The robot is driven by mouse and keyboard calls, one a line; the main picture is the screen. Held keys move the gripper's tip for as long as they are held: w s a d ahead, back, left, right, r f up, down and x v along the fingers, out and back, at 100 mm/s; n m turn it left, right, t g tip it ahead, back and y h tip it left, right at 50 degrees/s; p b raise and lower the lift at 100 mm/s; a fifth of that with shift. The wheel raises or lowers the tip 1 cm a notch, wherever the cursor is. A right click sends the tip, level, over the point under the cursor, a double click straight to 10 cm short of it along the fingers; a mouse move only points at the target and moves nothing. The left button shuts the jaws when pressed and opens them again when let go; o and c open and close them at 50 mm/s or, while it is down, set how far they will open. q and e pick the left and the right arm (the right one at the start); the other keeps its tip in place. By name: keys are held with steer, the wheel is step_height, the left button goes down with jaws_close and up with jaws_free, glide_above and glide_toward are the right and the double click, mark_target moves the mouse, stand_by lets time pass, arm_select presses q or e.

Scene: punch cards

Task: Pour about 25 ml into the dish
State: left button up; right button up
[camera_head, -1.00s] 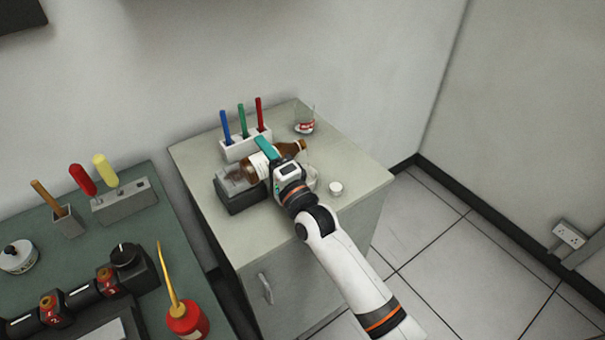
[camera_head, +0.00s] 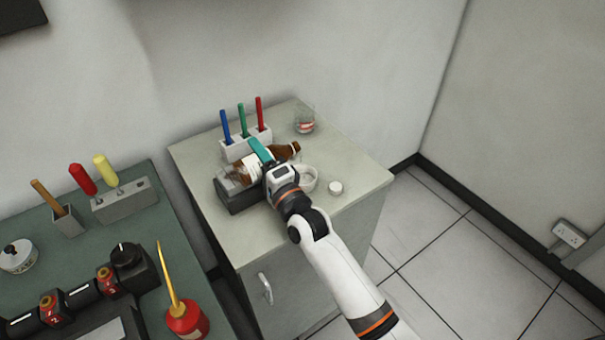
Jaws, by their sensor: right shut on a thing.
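A brown bottle with a white label (camera_head: 285,152) lies tipped well over, its neck to the right. My right gripper (camera_head: 264,158), with teal and black fingers, is shut on it from the front and hides part of its body. A small white dish (camera_head: 310,183) stands on the cabinet top below and right of the bottle, partly hidden by my wrist. The bottle's mouth is near and above the dish's back side; I cannot tell whether liquid is flowing. My left gripper is not in view.
A dark block (camera_head: 240,201) sits left of the gripper, with something clear above it. A pen rack (camera_head: 246,147) with blue, green and red pens stands behind.

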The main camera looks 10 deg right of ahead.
steer(key=shift+s+a, duration=0.2)
steer(key=shift+a, duration=0.4)
stand_by(0.8)
steer(key=shift+n+b, duration=0.4)
steer(key=shift+n, duration=0.4)
steer(key=n, duration=0.1)
steer(key=n+y, duration=0.1)
steer(key=shift+d+r+n, duration=0.15)
steer(key=shift+r+n, duration=0.15)
steer(key=shift+r, duration=0.05)
steer(key=shift+w+d+r+n+g+p, duration=0.1)
steer(key=shift+r+n+g+p, duration=0.25)
steer(key=shift+n+p, duration=0.15)
steer(key=shift+d+f, duration=0.1)
steer(key=shift+w+d+r+n+y+p, duration=0.1)
steer(key=shift+d+r+n+y+p, duration=0.15)
steer(key=shift+n+p, duration=0.4)
steer(key=shift+n+g+b, duration=0.25)
steer(key=shift+n+b, duration=0.05)
steer(key=shift+n, duration=0.05)
steer(key=shift+f, duration=0.1)
